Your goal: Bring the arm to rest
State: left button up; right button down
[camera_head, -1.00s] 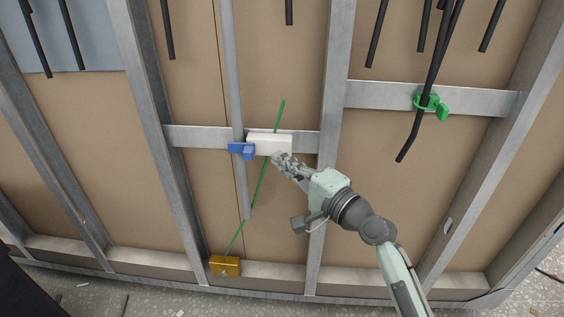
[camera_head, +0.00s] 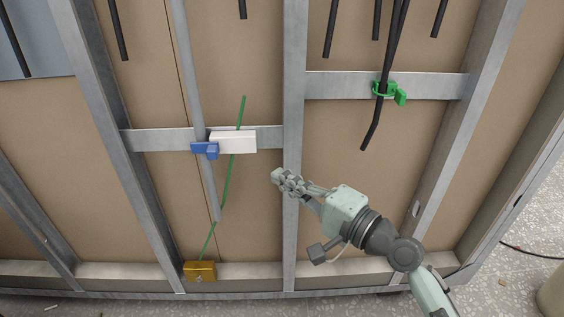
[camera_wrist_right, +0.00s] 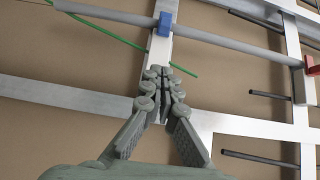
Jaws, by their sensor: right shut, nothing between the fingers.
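My right gripper (camera_head: 283,177) is shut and empty in the head view, in front of the upright metal stud and below right of a white box (camera_head: 234,142). The white box sits on the left crossbar beside a blue clip (camera_head: 205,149) on a grey pipe (camera_head: 191,85). A green cable (camera_head: 227,185) passes behind the white box and runs down to a brass box (camera_head: 200,271). In the right wrist view the shut fingertips (camera_wrist_right: 163,78) point up toward the crossbar, apart from the blue clip (camera_wrist_right: 166,24). My left gripper is not in view.
Metal studs (camera_head: 295,120) and crossbars frame brown panels. On the right crossbar (camera_head: 436,86) a green clip (camera_head: 384,89) holds black cables (camera_head: 375,125). Other black rods hang at the top.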

jog(key=shift+f, duration=0.1)
jog(key=s+d+f+n+g+h, duration=0.2)
jog(key=d+f+h, duration=0.15)
jog(key=f, duration=0.55)
jog(key=s+d+f+n+g+h, duration=0.1)
jog(key=s+d+f+n+h, duration=0.2)
jog(key=f, duration=0.5)
jog(key=s+d+f+n+g+h, duration=0.15)
jog(key=d+f, duration=0.25)
jog(key=f, duration=0.5)
jog(key=s+d+f+n+g+h, duration=0.4)
jog(key=s+d+f+g+h, duration=0.1)
jog(key=s+d+f, duration=0.7)
jog(key=s+d+h, duration=0.1)
jog(key=s+d, duration=0.1)
jog(key=s, duration=0.1)
jog(key=shift+s+d, duration=0.2)
jog(key=shift+d, duration=0.05)
jog(key=shift+g, duration=0.25)
jog(key=shift+w+a+r, duration=0.1)
jog(key=shift+w+a, duration=0.1)
jog(key=shift+a, duration=0.05)
jog(key=shift+w+a+r, duration=0.1)
jog(key=shift+a, duration=0.05)
